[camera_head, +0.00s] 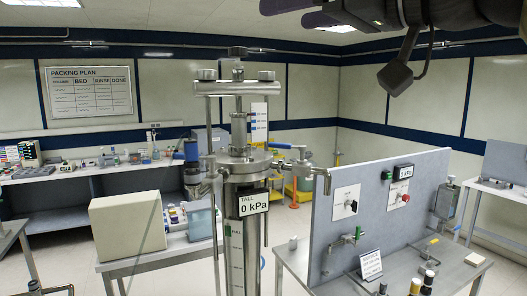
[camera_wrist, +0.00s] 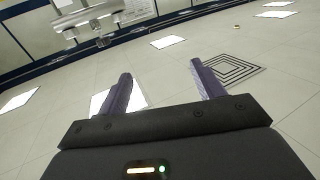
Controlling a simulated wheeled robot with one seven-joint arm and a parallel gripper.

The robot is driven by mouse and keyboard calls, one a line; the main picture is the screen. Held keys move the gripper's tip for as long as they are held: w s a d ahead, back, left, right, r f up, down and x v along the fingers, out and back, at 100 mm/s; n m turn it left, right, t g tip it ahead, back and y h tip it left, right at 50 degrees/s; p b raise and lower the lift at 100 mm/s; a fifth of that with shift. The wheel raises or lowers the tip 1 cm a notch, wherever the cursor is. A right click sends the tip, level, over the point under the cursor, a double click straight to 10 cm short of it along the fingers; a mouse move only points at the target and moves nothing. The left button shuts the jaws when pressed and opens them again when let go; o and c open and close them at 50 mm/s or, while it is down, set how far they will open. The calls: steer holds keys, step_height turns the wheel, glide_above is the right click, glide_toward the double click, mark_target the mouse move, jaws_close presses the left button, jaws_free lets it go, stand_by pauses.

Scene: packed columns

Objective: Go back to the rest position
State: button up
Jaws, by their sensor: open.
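My gripper (camera_head: 284,13) is at the top right of the head view, raised near ceiling height in the picture, with its purple-grey fingers pointing left. In the wrist view my gripper (camera_wrist: 161,70) shows its two fingers wide apart with nothing between them. That view faces the ceiling, with bright light panels (camera_wrist: 168,42) and a square vent (camera_wrist: 232,70). The gripper is open, empty and apart from everything around it.
A tall steel column (camera_head: 238,160) labelled "TALL 0 kPa" stands at centre. A grey panel (camera_head: 330,215) with valves and a switch stands on a bench at right. A beige box (camera_head: 128,232) is at left. A back bench (camera_head: 70,178) holds bottles. Open floor shows between.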

steer(key=w+d+f+m+g+h, duration=0.1)
steer(key=w+f+m+h, duration=0.3)
steer(key=f, duration=0.6)
steer(key=w+d+f+m+g+h, duration=0.15)
steer(key=w+f, duration=0.35)
steer(key=f, duration=0.6)
steer(key=w+d+f+m+h, duration=0.25)
steer(key=w+f, duration=0.25)
steer(key=f, duration=0.5)
steer(key=s+d+f+m+g+h, duration=0.1)
steer(key=s+f+g+h, duration=0.1)
steer(key=f, duration=0.8)
steer(key=s+d+f+m+g+h, duration=0.1)
steer(key=s+d+f+g, duration=0.1)
steer(key=f, duration=0.8)
steer(key=s+d+f+g+h, duration=0.2)
steer(key=s+f+g, duration=0.1)
steer(key=s+f, duration=0.9)
step_height(320, 180, down, 4)
steer(key=shift+d+r, duration=0.15)
steer(key=shift+r, duration=0.05)
